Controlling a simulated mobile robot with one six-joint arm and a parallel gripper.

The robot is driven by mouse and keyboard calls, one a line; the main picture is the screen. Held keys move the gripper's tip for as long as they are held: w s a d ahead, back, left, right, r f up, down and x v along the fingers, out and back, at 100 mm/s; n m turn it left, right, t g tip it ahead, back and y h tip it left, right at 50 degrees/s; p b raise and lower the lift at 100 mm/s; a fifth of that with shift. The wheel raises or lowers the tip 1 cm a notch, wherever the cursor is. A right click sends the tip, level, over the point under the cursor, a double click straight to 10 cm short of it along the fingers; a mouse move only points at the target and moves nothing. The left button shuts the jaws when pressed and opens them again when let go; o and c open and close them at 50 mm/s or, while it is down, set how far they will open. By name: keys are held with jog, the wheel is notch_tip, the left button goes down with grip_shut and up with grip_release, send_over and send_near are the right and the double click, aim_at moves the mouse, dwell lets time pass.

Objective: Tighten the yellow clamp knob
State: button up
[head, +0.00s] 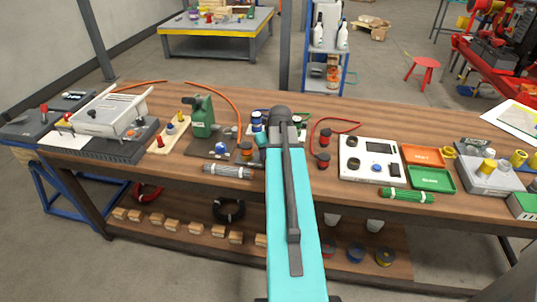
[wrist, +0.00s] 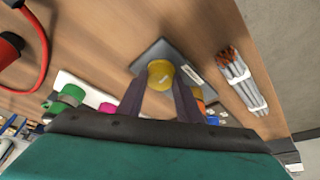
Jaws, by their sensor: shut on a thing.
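The yellow clamp knob (wrist: 160,74) shows in the wrist view as a round yellow cap with a small pale mark. It stands over a dark grey plate (wrist: 150,53) on the wooden bench. My gripper (wrist: 160,84) has its two dark fingers on either side of the knob, shut on it. The fingers and gripper body hide the knob's lower side and part of the plate. In the head view my turquoise arm covers this spot, so neither the held knob nor my fingers can be made out there.
A bundle of grey rods (wrist: 241,80) lies to the right of the plate in the wrist view, and a red part with a cable (wrist: 9,46) lies at the left. In the head view, a green device (head: 202,116) and a white panel box (head: 369,158) stand on the crowded bench.

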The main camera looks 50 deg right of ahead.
jog(key=m+h, duration=0.1)
jog(key=m, duration=0.2)
jog(key=m+g, duration=0.1)
jog(key=m, duration=0.1)
jog(key=shift+w+a+m+h, duration=0.1)
jog(key=shift+w+m+h, duration=0.05)
jog(key=shift+m+h, duration=0.25)
jog(key=shift+w+m+g+h+b, duration=0.15)
jog(key=shift+m+g, duration=0.45)
jog(key=shift+m, duration=0.65)
jog(key=shift+m+g+h+b, duration=0.25)
jog(key=shift+m+g, duration=0.35)
jog(key=shift+m, duration=0.65)
jog(key=o, duration=1)
jog(key=shift+o, duration=0.2)
jog(key=shift+a+r, duration=0.1)
jog(key=shift+a+r, duration=0.15)
jog(key=shift+r, duration=0.2)
jog(key=w+b+v, duration=0.1)
jog(key=b+v, duration=0.1)
jog(key=v, duration=1)
jog(key=shift+s+r, duration=0.45)
jog(key=shift+s, duration=0.1)
